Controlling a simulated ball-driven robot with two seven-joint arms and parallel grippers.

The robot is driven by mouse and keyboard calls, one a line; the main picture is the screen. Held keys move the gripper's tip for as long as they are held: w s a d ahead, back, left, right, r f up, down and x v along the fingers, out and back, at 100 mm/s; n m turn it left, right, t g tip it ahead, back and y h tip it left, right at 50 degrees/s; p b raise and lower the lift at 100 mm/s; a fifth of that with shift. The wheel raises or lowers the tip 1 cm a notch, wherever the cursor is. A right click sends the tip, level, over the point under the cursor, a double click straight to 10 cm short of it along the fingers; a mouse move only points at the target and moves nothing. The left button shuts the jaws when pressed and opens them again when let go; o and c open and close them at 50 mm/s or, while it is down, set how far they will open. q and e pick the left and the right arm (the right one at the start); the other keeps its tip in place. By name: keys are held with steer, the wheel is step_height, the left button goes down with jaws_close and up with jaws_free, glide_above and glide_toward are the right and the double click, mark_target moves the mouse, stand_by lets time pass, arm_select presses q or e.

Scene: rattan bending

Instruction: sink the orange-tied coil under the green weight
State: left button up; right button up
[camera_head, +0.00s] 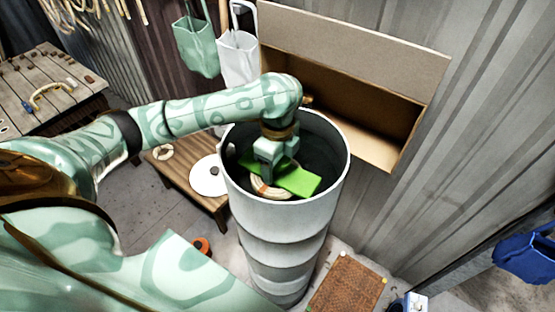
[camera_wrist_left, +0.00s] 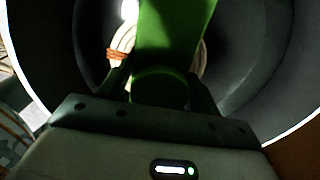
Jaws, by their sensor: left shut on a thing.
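The green weight (camera_head: 300,182) is a flat bright green slab inside the mouth of the tall pale drum (camera_head: 285,215). My left gripper (camera_head: 268,174) reaches down into the drum and is shut on the weight. The weight also fills the middle of the left wrist view (camera_wrist_left: 175,35). The pale coil (camera_head: 272,194) with an orange tie lies below the weight and is partly covered by it. Its orange tie shows left of the weight in the left wrist view (camera_wrist_left: 115,55). I cannot tell whether weight and coil touch. My right gripper is not in view.
A low wooden bench (camera_head: 175,175) with a round white lid (camera_head: 208,177) stands left of the drum. An open box on the wall (camera_head: 350,120) is close behind the drum. A brown mat (camera_head: 348,287) lies at front right. The drum's rim surrounds my gripper.

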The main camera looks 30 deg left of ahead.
mark_target(277, 174)
arm_select(q)
steer(key=shift+f, duration=0.65)
steer(key=shift+f+b, duration=0.65)
steer(key=shift+f, duration=0.65)
steer(key=o, duration=1.7)
steer(key=shift+s, duration=0.1)
step_height(277, 174, up, 16)
steer(key=p, duration=0.5)
steer(key=shift+r, duration=0.15)
